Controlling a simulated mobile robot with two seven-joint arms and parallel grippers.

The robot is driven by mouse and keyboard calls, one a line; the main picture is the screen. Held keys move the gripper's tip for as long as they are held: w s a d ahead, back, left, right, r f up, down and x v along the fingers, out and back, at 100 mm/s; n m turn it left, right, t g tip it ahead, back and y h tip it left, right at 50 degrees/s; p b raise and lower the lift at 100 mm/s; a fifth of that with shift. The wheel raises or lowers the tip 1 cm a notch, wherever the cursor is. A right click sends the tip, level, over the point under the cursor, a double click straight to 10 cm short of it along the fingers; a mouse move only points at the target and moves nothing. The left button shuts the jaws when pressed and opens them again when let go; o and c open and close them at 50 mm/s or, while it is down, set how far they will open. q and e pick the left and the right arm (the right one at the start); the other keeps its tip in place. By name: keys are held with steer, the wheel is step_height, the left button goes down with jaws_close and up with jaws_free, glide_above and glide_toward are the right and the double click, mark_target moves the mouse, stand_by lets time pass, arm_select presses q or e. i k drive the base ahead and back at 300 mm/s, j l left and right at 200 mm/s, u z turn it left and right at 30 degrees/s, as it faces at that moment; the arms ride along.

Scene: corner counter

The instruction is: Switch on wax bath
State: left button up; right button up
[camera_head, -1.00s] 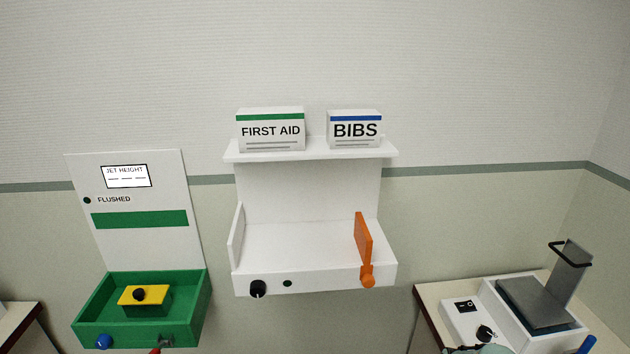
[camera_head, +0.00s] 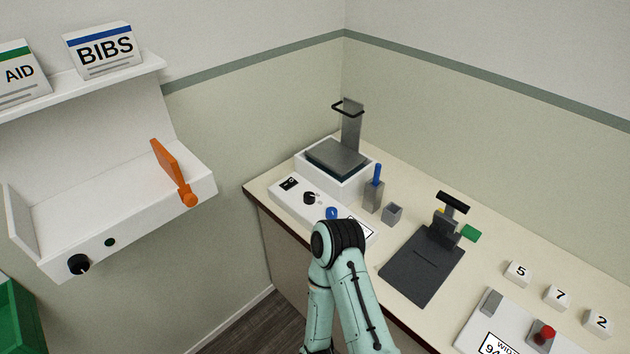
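The wax bath (camera_head: 333,182) is taken to be the white box on the corner counter, with a grey plate (camera_head: 338,155) on top and an upright grey plate with a black handle (camera_head: 348,108) at the back. Its front panel has a black rocker switch (camera_head: 289,183), a black knob (camera_head: 309,198) and a blue knob (camera_head: 332,212). A small display (camera_head: 361,228) is partly hidden by one of my arms. The switch's position is too small to tell. That teal arm rises from the bottom, in front of the counter's edge. Neither gripper shows.
A blue-handled tool stands in a grey holder (camera_head: 373,195), beside a small grey cup (camera_head: 392,214). A dark press (camera_head: 425,265), numbered blocks (camera_head: 557,297) and a red-button box (camera_head: 543,335) lie to the right. A white wall unit with an orange lever (camera_head: 172,168) is left.

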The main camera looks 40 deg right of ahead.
mark_target(290, 182)
steer(key=z, duration=1.55)
